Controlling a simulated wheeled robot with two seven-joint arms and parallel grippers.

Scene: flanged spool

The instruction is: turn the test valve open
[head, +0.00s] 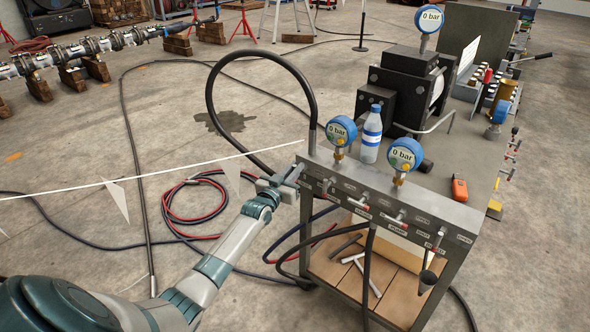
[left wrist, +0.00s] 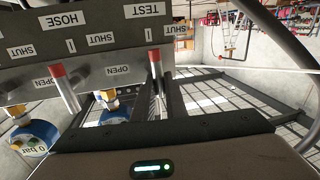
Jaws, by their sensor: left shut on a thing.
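The test valve's lever (left wrist: 156,66), silver with a red end, stands below the TEST label (left wrist: 145,10) in the left wrist view. My left gripper (left wrist: 161,88) is shut on this lever, its dark fingers on either side. A SHUT label and an OPEN label show near it on the panel. In the head view my left gripper (head: 288,178) is at the left end of the steel valve panel (head: 455,214) and hides the lever it holds. My right gripper is not in view.
The HOSE lever (left wrist: 62,88) stands close beside the held one. Two blue gauges (head: 341,131) (head: 404,154) reading 0 bar and a water bottle (head: 371,137) stand above the panel. A black hose (head: 240,57) arches behind my gripper.

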